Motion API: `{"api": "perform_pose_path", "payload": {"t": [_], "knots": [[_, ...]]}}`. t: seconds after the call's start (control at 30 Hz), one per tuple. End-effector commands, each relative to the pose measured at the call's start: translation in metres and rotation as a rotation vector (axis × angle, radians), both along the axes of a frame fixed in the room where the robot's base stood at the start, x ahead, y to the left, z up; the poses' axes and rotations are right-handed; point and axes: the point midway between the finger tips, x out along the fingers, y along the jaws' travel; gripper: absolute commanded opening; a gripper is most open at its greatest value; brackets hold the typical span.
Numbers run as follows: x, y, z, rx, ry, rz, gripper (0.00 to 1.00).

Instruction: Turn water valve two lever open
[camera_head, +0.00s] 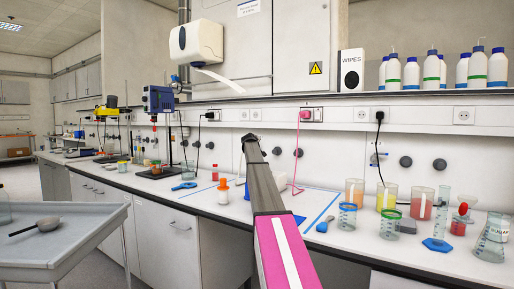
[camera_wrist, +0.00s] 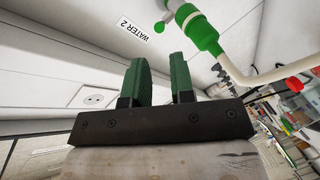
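A label reading WATER 2 (camera_wrist: 140,25) is on the pale wall panel in the wrist view. Right of it is a tap (camera_wrist: 203,37) with a green body and a curved white pipe; a small green knob (camera_wrist: 158,27) sits between label and tap. I cannot tell which green part is the lever. My gripper (camera_wrist: 158,62) has two green fingers, apart with nothing between them. The fingertips appear below the label and left of the green tap body, with no clear contact. In the head view my arm covers this tap, and the fingers cannot be made out.
The white bench (camera_head: 390,262) runs along the wall. Beakers of coloured liquid (camera_head: 354,192) stand right of my arm, a white bottle with orange cap (camera_head: 223,192) left of it. A grey cart (camera_head: 75,240) stands at left. A socket (camera_wrist: 93,99) is on the wall panel.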

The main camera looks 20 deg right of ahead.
Motion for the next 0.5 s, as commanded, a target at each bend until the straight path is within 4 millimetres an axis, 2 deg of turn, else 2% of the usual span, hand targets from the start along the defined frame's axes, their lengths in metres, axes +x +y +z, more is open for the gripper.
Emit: {"api": "perform_pose_path", "payload": {"t": [0.5], "knots": [[0.074, -0.040, -0.017, 0.000, 0.000, 0.000, 0.23]]}}
